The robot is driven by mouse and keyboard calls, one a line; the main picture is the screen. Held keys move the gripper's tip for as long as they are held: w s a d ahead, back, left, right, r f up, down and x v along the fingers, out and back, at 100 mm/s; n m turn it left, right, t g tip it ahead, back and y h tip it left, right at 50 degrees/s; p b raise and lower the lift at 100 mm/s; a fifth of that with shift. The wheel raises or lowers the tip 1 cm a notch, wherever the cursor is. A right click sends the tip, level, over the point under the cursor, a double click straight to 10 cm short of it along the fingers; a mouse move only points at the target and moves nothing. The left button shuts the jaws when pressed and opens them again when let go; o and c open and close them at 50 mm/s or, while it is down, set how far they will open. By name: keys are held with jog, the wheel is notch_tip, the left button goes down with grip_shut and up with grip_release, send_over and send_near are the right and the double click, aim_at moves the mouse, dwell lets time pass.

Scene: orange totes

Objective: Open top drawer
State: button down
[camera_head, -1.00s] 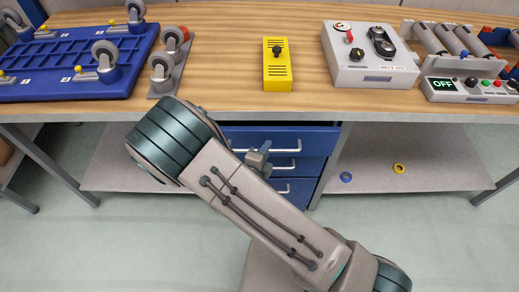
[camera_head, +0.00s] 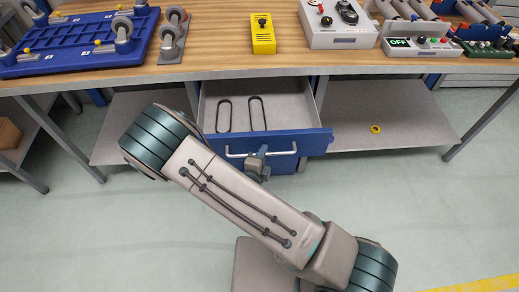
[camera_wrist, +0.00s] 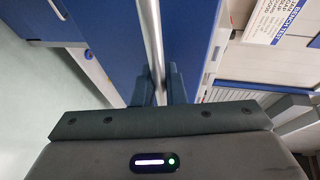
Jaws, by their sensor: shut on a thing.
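The top drawer (camera_head: 315,143) has a blue front and a pale grey inside, and it stands well out from under the workbench. Two dark oblong loops lie in it. Its silver bar handle (camera_head: 285,151) runs across the front. My gripper (camera_head: 258,158) is at the middle of this handle, partly hidden behind my arm. In the wrist view my two dark fingers (camera_wrist: 159,85) are closed around the handle bar (camera_wrist: 152,40), one on each side. The lower drawers are mostly hidden by the top drawer and my arm.
The wooden workbench (camera_head: 215,55) holds a yellow box (camera_head: 263,34), a blue tray with casters (camera_head: 75,45) and grey control boxes (camera_head: 338,25). A lower shelf (camera_head: 390,120) with a yellow ring (camera_head: 376,129) is right of the drawer. Floor in front is open.

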jog(key=shift+s+d, duration=0.1)
jog(key=shift+s, duration=0.6)
jog(key=c, duration=1.5)
grip_release()
